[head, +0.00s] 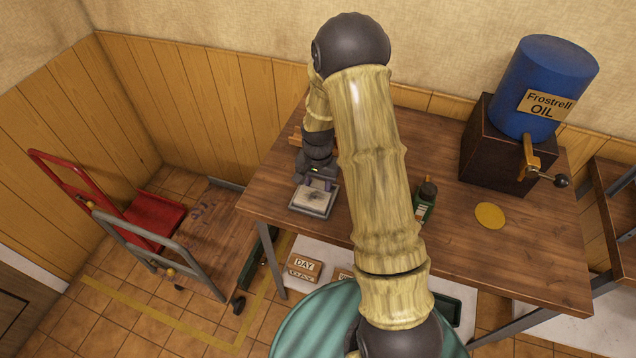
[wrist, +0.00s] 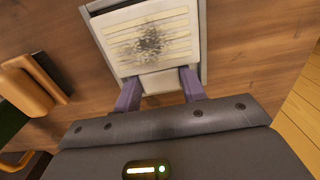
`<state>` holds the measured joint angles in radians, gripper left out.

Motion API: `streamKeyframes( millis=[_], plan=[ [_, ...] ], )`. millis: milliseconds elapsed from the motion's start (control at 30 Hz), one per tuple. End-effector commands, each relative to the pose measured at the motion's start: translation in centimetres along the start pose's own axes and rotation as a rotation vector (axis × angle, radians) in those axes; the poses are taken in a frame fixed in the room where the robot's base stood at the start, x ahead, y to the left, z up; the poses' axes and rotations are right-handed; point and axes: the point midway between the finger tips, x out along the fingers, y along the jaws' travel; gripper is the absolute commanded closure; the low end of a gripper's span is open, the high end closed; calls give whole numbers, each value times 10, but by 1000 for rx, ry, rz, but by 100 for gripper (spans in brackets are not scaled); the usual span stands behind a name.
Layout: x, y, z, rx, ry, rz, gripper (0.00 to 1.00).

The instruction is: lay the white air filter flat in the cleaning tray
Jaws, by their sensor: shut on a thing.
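The white air filter (wrist: 150,38) has ribbed, yellowish pleats and a dark sooty patch in its middle. It lies within the outline of the grey cleaning tray (wrist: 203,40), whose rim shows along both its sides; I cannot tell whether it rests on the tray floor or is just above it. My gripper (wrist: 159,82) has its purple fingers shut on the pale near end of the filter. In the head view the tray (head: 312,214) is on the left part of the workbench, with the filter (head: 315,198) in it and my gripper (head: 318,182) at its far side.
A blue oil drum (head: 552,85) with a tap is at the back right. A brown object (wrist: 36,82) lies near the gripper. A red trolley (head: 152,214) is on the floor at left.

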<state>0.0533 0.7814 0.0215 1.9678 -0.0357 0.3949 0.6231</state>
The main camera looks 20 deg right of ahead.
Motion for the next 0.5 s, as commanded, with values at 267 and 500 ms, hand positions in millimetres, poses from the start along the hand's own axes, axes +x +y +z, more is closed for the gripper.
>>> streamKeyframes(
  millis=[267,500],
  plan=[
    [0,0,0,0,0,0,34],
    [-1,0,0,0,1,-1,34]
  ],
)
